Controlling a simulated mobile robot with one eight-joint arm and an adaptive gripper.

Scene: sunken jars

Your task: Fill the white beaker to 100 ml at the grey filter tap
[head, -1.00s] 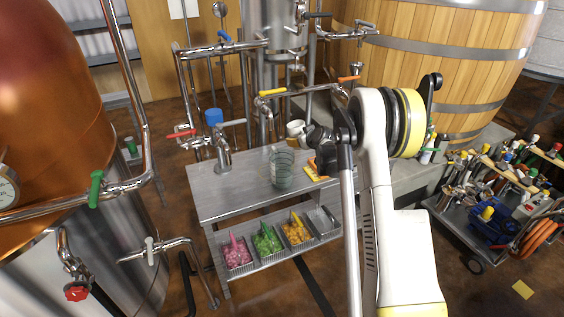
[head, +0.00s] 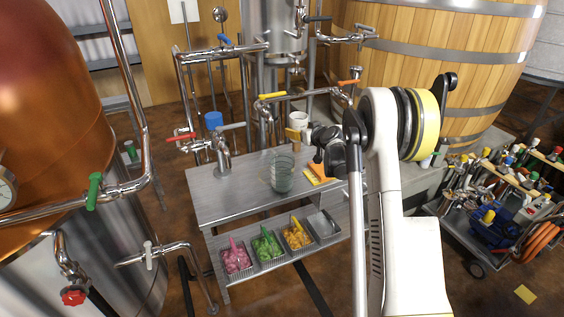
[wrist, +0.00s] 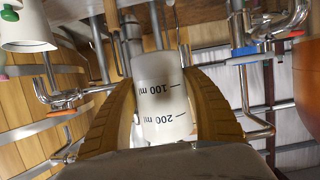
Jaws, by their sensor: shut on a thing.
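The white beaker (wrist: 163,95) is between the two tan fingers of my gripper (wrist: 160,112), which is shut on it. Its printed 100 ml and 200 ml marks face the wrist camera and read upside down there. In the head view the beaker (head: 299,120) shows above the tan fingers (head: 293,134), behind the bench's far side, and looks roughly upright. I cannot tell whether it holds water. The grey filter tap (head: 223,152) stands on the bench to the left of my gripper, with its grey lever on top. The beaker is apart from it.
A clear glass jar (head: 282,175) stands on the metal bench (head: 236,198), with orange pads (head: 320,173) to its right. Pipes with a red handle (head: 181,136) and yellow handle (head: 272,95) surround the space behind the bench.

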